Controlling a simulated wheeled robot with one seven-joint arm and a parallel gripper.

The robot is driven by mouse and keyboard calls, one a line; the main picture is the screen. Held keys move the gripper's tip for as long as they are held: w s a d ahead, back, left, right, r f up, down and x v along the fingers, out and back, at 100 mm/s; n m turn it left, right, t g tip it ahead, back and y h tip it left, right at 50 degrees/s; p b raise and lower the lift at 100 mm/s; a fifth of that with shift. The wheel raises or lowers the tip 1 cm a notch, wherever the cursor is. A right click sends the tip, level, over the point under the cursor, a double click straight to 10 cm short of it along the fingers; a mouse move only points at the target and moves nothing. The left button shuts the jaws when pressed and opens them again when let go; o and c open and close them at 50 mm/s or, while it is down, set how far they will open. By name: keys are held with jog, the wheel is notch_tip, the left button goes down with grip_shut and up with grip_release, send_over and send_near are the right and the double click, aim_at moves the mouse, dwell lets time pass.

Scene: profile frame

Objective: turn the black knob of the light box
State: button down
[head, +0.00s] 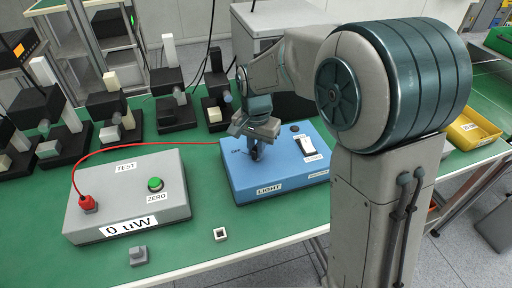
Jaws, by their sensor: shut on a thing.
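The blue light box (240,185) stands on the green table, labelled LIGHT at its front. Its black knob (256,154) is on the top left part of the box, mostly hidden by my gripper (256,146). My gripper points down from above and is shut on the knob. A white rocker switch (302,148) sits on the right of the box top, with a small dark round part (295,128) behind it. My arm comes in from the right and partly covers the box's right side.
A grey TEST box (130,195) with a green ZERO button (155,184) reads 0 uW. A red cable (130,147) runs from its plug to the light box. Small blocks (138,254) (220,234) lie near the front edge. Several black stands line the back; a yellow tray (472,130) is right.

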jog(key=shift+n, duration=0.3)
jog(key=n, duration=0.3)
jog(key=shift+d+n, duration=0.1)
jog(key=shift+n, duration=0.3)
jog(key=n, duration=0.4)
jog(key=shift+r+n, duration=0.1)
jog(key=shift+n, duration=0.2)
jog(key=n, duration=0.4)
jog(key=shift+w+d, duration=0.1)
jog(key=n, duration=0.4)
jog(key=shift+n, duration=0.3)
jog(key=shift+w, duration=0.1)
jog(key=c, duration=1.4)
grip_release()
jog(key=shift+c, duration=0.2)
